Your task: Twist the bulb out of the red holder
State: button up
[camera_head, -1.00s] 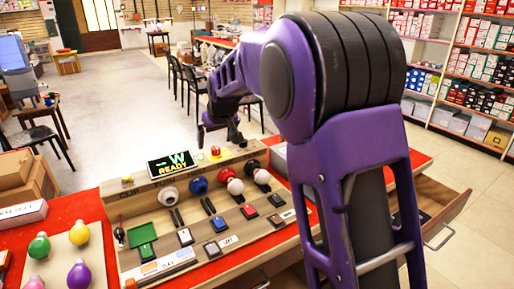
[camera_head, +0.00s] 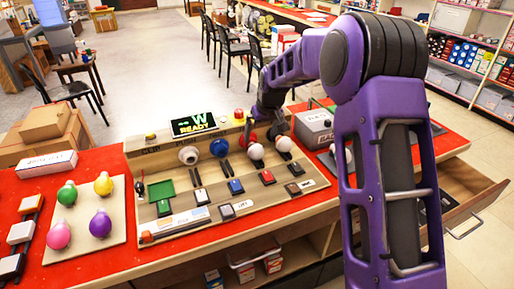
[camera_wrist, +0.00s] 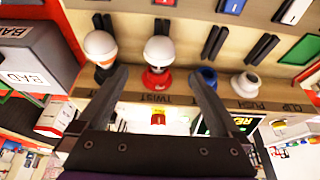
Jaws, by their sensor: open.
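The red holder (camera_wrist: 157,82) holds a round white bulb (camera_wrist: 160,50) and stands on the wooden board (camera_wrist: 215,103). In the head view the same bulb (camera_head: 256,151) shows, with the red holder partly hidden behind it. My gripper (camera_wrist: 158,73) is open, its two dark fingers on either side of the red holder and bulb in the wrist picture, with visible gaps. I cannot tell how far its tips are from the bulb. In the head view my gripper is above the right part of the board.
Another white bulb (camera_wrist: 100,46) sits in the neighbouring holder. The blue holder (camera_wrist: 208,77) and white holder (camera_wrist: 246,84) look empty. A grey box marked BAD (camera_head: 315,128) stands right of the board. Loose coloured bulbs lie on a tray (camera_head: 82,238) at left.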

aim_at(253, 149)
jog(key=x, duration=0.9)
jog(key=shift+w+f, duration=0.15)
jog(key=shift+f, duration=0.15)
jog(key=c, duration=1.3)
jog(key=shift+f+t+h+b, duration=0.1)
jog(key=shift+t+h+b, duration=0.5)
jog(key=shift+h+b, duration=0.8)
dwell(0.4)
jog(key=shift+s+a+f+n+t+h+b, duration=0.1)
jog(key=shift+a+n+t+h+b, duration=0.25)
jog(key=shift+b, duration=0.7)
jog(key=shift+s+a+n+t+h+b, duration=0.15)
jog(key=shift+h+b, duration=0.3)
jog(key=shift+b, duration=0.6)
dwell(1.6)
